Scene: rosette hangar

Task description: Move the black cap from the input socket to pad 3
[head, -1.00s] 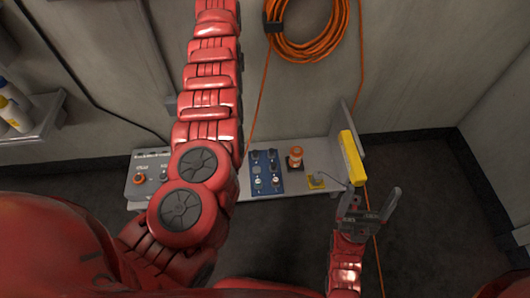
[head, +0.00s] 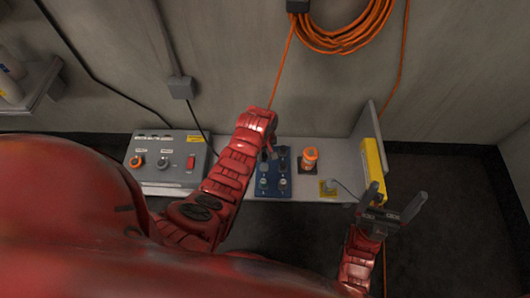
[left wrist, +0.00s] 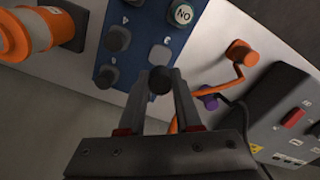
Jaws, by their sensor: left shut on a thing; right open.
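The blue panel (head: 273,186) lies on the grey shelf, with several dark and light caps or knobs on it. My left gripper (head: 269,146) is over its back edge in the head view. In the left wrist view the gripper's fingers are shut on a round black cap (left wrist: 160,80), in front of the blue panel (left wrist: 140,58). I cannot tell whether the cap is clear of the panel. Two dark knobs, one of them (left wrist: 118,38), stand beside it, and a pale square lies just beyond. Pad 3 and the input socket cannot be told apart. My right gripper (head: 388,206) is open and empty.
An orange-and-white cylinder (head: 310,159) stands right of the panel. A yellow bar (head: 372,168) lines the shelf's right end. A grey control box (head: 165,158) with knobs and a red switch sits left. Orange and purple plugs (left wrist: 207,97) with cables show in the wrist view.

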